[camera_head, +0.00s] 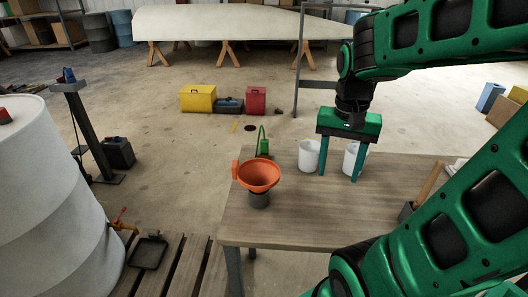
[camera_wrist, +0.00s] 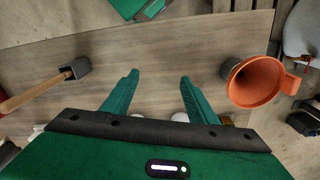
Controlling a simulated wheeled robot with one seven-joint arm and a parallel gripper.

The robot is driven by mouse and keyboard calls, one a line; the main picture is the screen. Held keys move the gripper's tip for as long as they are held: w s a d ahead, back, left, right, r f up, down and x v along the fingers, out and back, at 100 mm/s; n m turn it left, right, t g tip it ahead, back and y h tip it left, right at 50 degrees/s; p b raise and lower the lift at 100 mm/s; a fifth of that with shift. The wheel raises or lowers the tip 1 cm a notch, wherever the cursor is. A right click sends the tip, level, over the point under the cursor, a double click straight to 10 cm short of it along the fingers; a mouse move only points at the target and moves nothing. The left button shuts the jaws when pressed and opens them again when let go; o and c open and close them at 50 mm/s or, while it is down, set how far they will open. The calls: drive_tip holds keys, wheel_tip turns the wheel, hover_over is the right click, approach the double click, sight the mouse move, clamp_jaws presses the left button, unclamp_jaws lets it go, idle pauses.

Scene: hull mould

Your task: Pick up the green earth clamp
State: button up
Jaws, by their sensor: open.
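A small green object with a thin upright loop, which looks like the green earth clamp (camera_head: 263,146), is at the far left edge of the wooden table (camera_head: 300,225) in the head view. I cannot tell whether it is fixed to the edge or lies on the top. I do not make it out in the wrist view. My gripper (camera_head: 339,178) is open and points down over the table, to the right of the green object and apart from it.
An orange funnel (camera_head: 258,174) sits on a grey cup (camera_head: 259,200) in front of the green object. Two white containers (camera_head: 308,157) (camera_head: 350,160) stand near the fingers. A wooden-handled tool (camera_wrist: 35,92) lies on the table's other side. The table's front middle is clear.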

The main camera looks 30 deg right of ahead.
drive_tip(key=w+m, duration=0.7)
drive_tip(key=w, duration=0.8)
drive_tip(key=m, duration=0.8)
approach(264, 151)
drive_tip(key=shift+d, duration=0.5)
drive_tip(key=shift+w+a+f, duration=0.1)
drive_tip(key=shift+f, duration=0.25)
drive_tip(key=f, duration=1)
drive_tip(key=shift+w+f, duration=0.2)
drive_tip(key=shift+w, duration=0.05)
drive_tip(key=c, duration=1.2)
